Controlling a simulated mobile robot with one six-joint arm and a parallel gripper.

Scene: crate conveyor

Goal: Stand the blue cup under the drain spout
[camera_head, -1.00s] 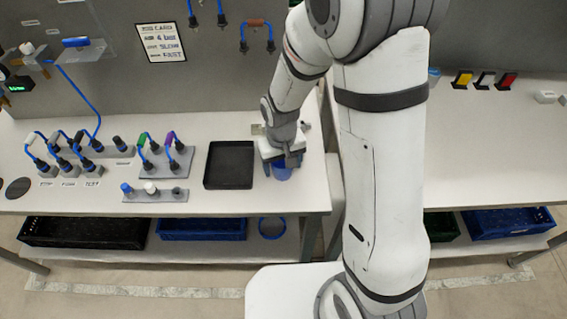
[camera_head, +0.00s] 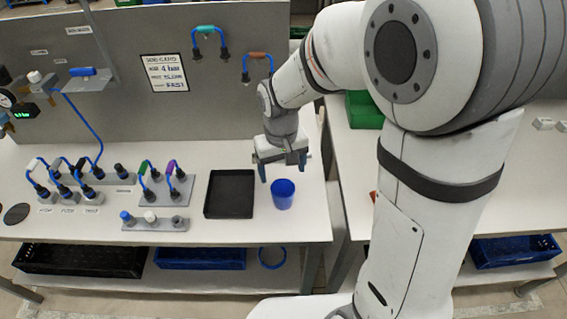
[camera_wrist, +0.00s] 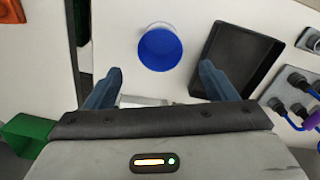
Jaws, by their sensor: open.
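The blue cup (camera_head: 283,196) stands upright on the white bench, just right of a black tray. In the wrist view the blue cup (camera_wrist: 160,50) is seen from above, its open mouth toward the camera, and it looks empty. My gripper (camera_head: 283,172) is open and empty, above and behind the cup in the head view. In the wrist view my gripper (camera_wrist: 160,72) has its fingers spread, with the cup beyond the tips and apart from them. I cannot pick out the drain spout with certainty; fittings (camera_head: 78,82) are on the wall panel at upper left.
The black tray (camera_head: 230,194) lies left of the cup. Several hose-linked connectors (camera_head: 70,182) and a grey strip with knobs (camera_head: 155,222) stand farther left. A dark disc (camera_head: 17,213) lies at the bench's left. A green bin (camera_head: 365,110) is on the right bench, across a gap.

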